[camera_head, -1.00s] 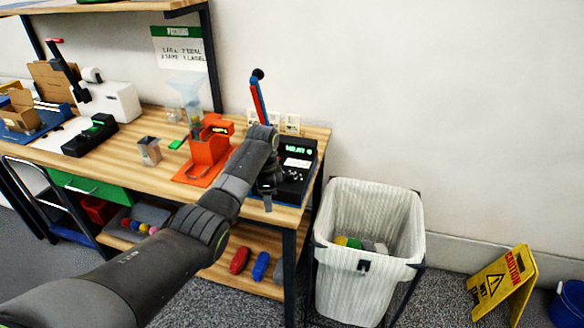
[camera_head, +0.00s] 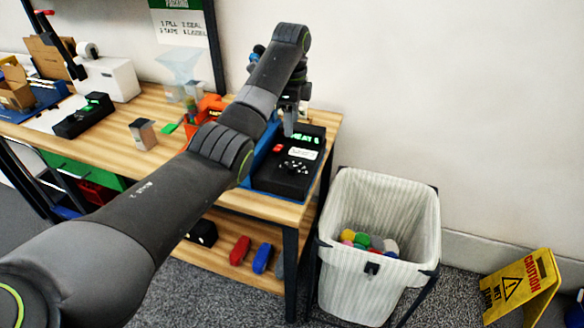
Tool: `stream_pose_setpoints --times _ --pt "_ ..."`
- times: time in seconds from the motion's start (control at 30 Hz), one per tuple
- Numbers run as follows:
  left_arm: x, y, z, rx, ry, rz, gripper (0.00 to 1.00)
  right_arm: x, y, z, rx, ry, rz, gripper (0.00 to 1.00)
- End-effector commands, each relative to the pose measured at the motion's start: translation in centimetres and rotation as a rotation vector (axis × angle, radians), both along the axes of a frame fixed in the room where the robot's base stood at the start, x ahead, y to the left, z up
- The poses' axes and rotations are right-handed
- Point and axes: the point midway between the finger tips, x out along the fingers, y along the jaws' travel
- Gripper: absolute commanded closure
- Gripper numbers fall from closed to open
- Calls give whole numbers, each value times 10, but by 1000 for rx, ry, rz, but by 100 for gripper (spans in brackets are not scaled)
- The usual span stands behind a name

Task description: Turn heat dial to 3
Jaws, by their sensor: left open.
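The black heat device (camera_head: 283,178) sits at the right end of the wooden bench (camera_head: 160,103). Its green display (camera_head: 306,136) reads "HEAT" and a figure too small to read surely. A dark dial (camera_head: 292,166) with white marks around it is on its top face, below a white label. My left gripper (camera_head: 289,132) points down above the device's back part, beside the display, apart from the dial. It is open; nothing shows between its fingers. My right gripper is out of view.
An orange press (camera_head: 210,104) stands left of the device, partly behind my arm. A metal cup (camera_head: 143,133) and a black scale (camera_head: 84,115) are farther left. A white bin (camera_head: 366,280) with colored items stands right of the bench. A yellow caution sign (camera_head: 521,286) is at far right.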

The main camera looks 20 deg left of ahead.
Motion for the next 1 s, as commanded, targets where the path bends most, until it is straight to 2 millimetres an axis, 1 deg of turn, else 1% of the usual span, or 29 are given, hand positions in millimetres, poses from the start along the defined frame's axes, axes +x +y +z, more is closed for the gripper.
stream_pose_setpoints --times 0.03,0.1,0.17,0.33,0.5,0.6,0.7,0.83,1.0 --pt "-1 0 -15 -1 8 0 48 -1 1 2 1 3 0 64" --pt "-2 0 -31 0 8 0 48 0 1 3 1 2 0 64" --pt "-1 0 -41 -1 8 1 48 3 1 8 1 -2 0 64" --pt "-2 0 -79 0 9 1 48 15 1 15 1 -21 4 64" --pt "-1 0 -112 0 8 0 48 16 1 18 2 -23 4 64" --pt "-1 0 -126 0 5 1 48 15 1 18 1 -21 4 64" --pt "0 0 -135 0 5 1 48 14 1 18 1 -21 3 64" --pt "0 0 -141 0 4 1 48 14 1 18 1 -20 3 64" --pt "0 0 -142 0 3 1 48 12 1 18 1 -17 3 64"
